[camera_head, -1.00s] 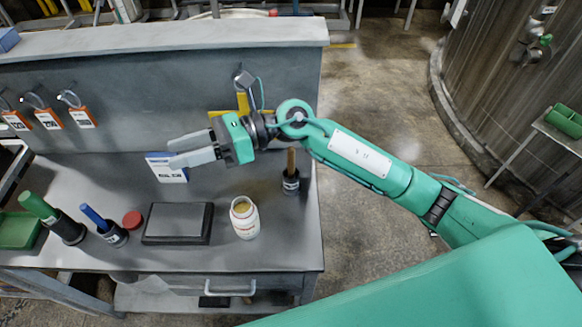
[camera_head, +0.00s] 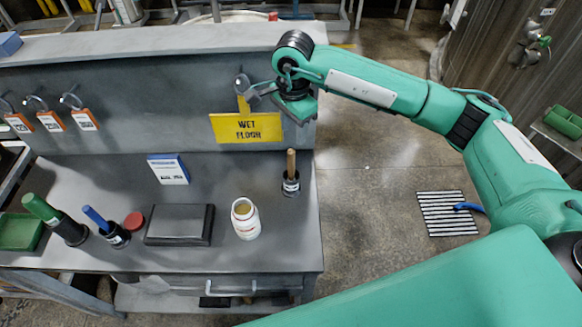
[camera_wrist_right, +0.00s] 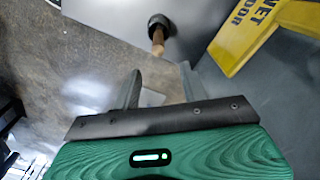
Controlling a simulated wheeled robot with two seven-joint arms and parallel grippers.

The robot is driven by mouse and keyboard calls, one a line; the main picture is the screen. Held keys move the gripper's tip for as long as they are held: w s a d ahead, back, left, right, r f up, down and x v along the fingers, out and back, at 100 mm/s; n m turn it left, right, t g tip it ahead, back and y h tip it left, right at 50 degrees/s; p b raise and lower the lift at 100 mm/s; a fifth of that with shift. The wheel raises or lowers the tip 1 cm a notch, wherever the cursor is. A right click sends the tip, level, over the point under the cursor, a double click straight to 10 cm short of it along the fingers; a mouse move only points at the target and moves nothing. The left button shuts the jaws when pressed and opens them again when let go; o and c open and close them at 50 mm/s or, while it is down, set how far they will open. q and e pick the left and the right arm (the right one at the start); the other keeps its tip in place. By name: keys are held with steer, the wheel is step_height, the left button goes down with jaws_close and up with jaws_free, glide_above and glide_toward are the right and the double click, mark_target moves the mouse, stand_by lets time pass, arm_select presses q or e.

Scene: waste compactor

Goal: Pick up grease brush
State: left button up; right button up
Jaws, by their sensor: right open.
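Three handles stand in dark labelled cups on the bench: a wooden handle (camera_head: 291,162) at the right end, a blue handle (camera_head: 95,217) and a green handle (camera_head: 40,207) at the left. The labels are too small to read, so I cannot tell by them which is the grease brush. My right gripper (camera_head: 298,108) is above and behind the wooden handle, its fingers hidden in the head view. In the right wrist view, the gripper (camera_wrist_right: 162,86) is open and empty. The wooden handle (camera_wrist_right: 157,40) shows beyond the fingertips, apart from them, with its black cup (camera_wrist_right: 160,22). My left gripper is not in view.
A white jar (camera_head: 245,219), black box (camera_head: 179,225), red lid (camera_head: 134,221) and blue-white carton (camera_head: 168,169) stand on the bench (camera_head: 225,175). A yellow wet floor sign (camera_head: 246,128) is on the back panel. Bench space around the wooden handle's cup is clear.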

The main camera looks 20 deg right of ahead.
mark_target(291, 158)
step_height(291, 158, down, 5)
steer(key=shift+p, duration=0.7)
steer(key=shift+s+a+f+p, duration=0.1)
steer(key=shift+a+f+p, duration=0.05)
steer(key=shift+f+p, duration=0.25)
step_height(291, 158, down, 4)
steer(key=p, duration=0.2)
steer(key=shift+s+a+r+p, duration=0.1)
steer(key=shift+s+a+p, duration=0.05)
steer(key=shift+p, duration=0.25)
steer(key=shift+f, duration=0.45)
jaws_close()
